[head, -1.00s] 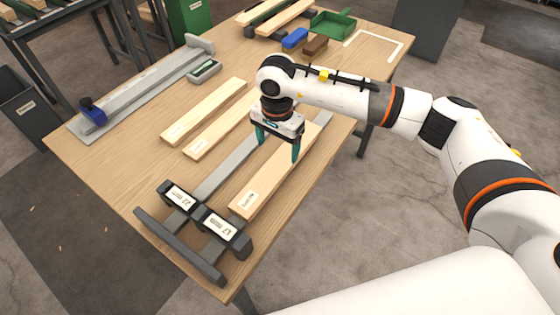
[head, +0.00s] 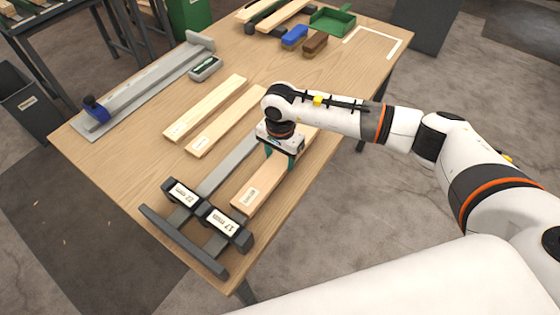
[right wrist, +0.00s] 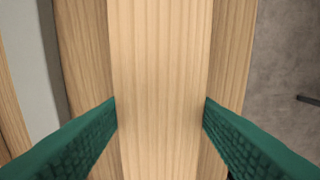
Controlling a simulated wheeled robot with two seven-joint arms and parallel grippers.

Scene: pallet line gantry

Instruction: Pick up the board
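The board (head: 257,187) is a long, pale wooden piece with a white label at its near end. It lies along the right side of the wooden table, its near end by a dark block with a "17 mm" label. My right gripper (head: 281,158) is over the board, fingers pointing down on either side of it. In the right wrist view the green fingertips (right wrist: 160,100) meet both long edges of the board (right wrist: 160,50), so the gripper looks shut on it. The arm hides the board's far part. My left gripper is not in view.
A grey fixture (head: 226,168) with labelled dark blocks lies left of the board. Two other boards (head: 208,107) (head: 226,121) lie further left, near a grey rail with a blue clamp (head: 96,108). Blue and brown brushes (head: 294,36) (head: 315,43) and a green dustpan (head: 332,20) are at the back.

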